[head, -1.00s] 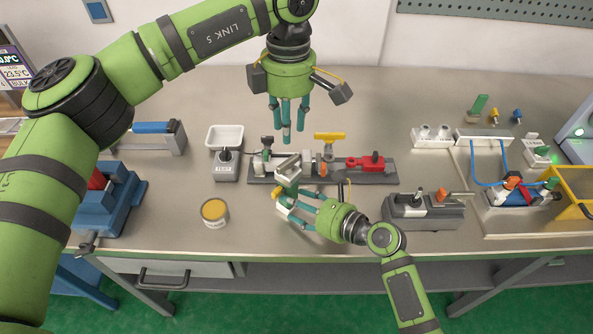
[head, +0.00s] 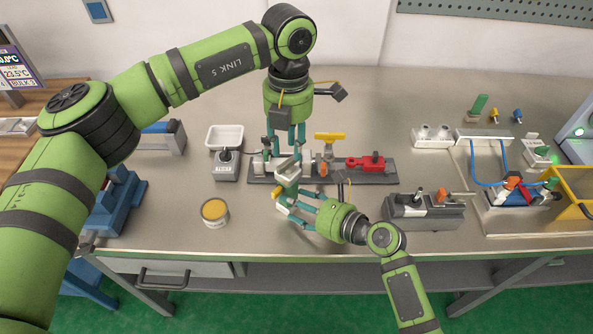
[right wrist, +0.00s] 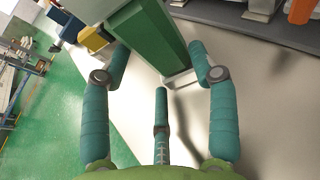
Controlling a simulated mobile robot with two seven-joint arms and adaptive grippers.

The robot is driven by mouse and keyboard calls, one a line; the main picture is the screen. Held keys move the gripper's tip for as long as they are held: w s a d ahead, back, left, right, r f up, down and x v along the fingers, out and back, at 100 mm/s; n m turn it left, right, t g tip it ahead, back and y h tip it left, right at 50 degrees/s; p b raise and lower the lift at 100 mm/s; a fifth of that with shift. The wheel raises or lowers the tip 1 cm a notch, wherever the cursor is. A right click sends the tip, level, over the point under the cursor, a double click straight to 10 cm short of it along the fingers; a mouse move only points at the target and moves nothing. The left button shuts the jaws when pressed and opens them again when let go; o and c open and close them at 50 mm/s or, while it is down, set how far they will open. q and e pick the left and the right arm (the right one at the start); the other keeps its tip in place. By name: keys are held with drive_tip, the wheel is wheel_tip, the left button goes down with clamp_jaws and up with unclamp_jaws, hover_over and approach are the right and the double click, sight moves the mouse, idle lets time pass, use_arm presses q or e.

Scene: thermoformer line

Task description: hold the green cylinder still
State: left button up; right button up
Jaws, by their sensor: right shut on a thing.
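The green cylinder (head: 290,187) stands at the front of the dark fixture, with a pale metal part at its top. In the right wrist view it is a green block-like body (right wrist: 158,38) between my teal fingers. My right gripper (head: 291,205) comes in from the lower right and is shut on it low down. My left gripper (head: 284,150) points straight down just behind and above the cylinder's top. Its fingertips are partly hidden against the fixture's parts, and I cannot tell whether they hold anything.
The dark fixture rail (head: 378,179) carries a red clamp (head: 368,162) and a yellow handle (head: 329,136). A yellow-topped can (head: 214,212) stands front left, a grey box (head: 226,170) behind it. A grey unit (head: 425,212) stands to the right. The bench is clear around the can.

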sight(291, 161)
use_arm(q)
wheel_tip(291, 161, down, 4)
drive_tip(key=shift+s+r, duration=0.1)
drive_tip(key=shift+r, duration=0.1)
drive_tip(key=shift+s+a+f, duration=0.15)
drive_tip(key=shift+a+f, duration=0.05)
drive_tip(key=shift+f, duration=0.4)
drive_tip(key=shift+d+f, duration=0.15)
drive_tip(key=shift+d, duration=0.05)
clamp_jaws()
drive_tip(key=shift+d+r, duration=0.2)
drive_tip(key=shift+r, duration=0.05)
drive_tip(key=shift+m, duration=1.5)
